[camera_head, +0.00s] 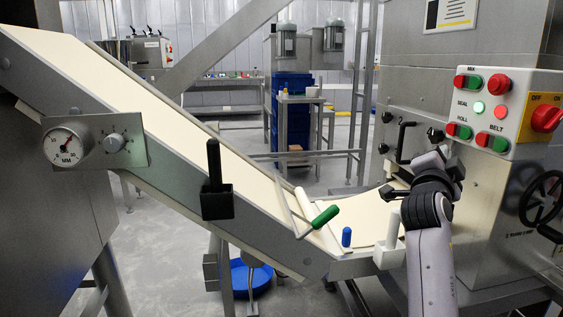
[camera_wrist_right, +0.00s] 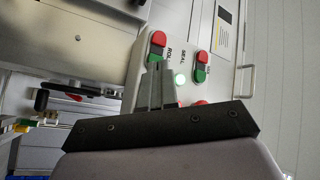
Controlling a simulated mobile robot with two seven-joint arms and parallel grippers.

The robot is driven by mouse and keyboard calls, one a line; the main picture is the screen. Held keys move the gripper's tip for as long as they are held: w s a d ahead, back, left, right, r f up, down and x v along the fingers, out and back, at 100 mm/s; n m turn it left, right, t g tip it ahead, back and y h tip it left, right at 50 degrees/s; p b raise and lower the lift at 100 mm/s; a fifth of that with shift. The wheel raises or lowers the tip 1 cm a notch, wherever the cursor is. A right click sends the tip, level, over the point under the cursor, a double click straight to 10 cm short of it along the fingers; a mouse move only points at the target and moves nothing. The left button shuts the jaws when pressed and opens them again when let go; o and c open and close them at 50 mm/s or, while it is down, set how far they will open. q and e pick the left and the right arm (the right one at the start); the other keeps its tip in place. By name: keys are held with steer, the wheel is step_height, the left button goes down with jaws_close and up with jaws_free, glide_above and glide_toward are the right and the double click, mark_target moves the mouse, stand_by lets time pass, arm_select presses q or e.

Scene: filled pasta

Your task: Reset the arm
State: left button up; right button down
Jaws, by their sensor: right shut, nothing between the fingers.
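My right arm comes up from the lower right in the head view. Its dark right gripper (camera_head: 396,192) points left, just above the cream sheet at the lower end of the conveyor and in front of the machine. In the right wrist view the gripper's fingers (camera_wrist_right: 157,88) are together with nothing between them. The button panel (camera_head: 508,110) stands above and to the right of the gripper; it also shows behind the fingers in the right wrist view (camera_wrist_right: 185,48). My left gripper is not in view.
A sloping conveyor (camera_head: 165,110) runs down from upper left. A green-handled roller (camera_head: 325,216), a blue knob (camera_head: 346,237) and a white handle (camera_head: 390,245) sit near its lower end. A black lever (camera_head: 214,165) stands on its side. A handwheel (camera_head: 545,200) is at far right.

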steer(key=s+a+f+n+y, duration=0.2)
steer(key=f+n+y, duration=0.15)
steer(key=f, duration=0.55)
steer(key=s+a+f+n+y, duration=0.15)
steer(key=f+n, duration=0.25)
steer(key=f, duration=0.4)
steer(key=s+a+f+n+g+y, duration=0.1)
steer(key=s+a+f+n+y, duration=0.5)
steer(key=f, duration=0.5)
steer(key=s+a+f+n+g+y, duration=0.1)
steer(key=s+a+f+n+g, duration=0.2)
steer(key=s+f, duration=0.65)
steer(key=s+a+f+n+g+y, duration=0.1)
steer(key=s+a+f+n+y, duration=0.1)
steer(key=s+f, duration=0.3)
steer(key=s+a+f+n+y, duration=0.1)
steer(key=s+a+f+n, duration=0.15)
steer(key=s, duration=0.45)
arm_select(q)
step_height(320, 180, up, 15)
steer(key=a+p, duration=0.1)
steer(key=p, duration=1.7)
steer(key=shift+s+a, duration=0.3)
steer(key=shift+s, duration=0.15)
arm_select(e)
step_height(320, 180, up, 15)
steer(key=s, duration=0.2)
steer(key=shift+d+r, duration=0.2)
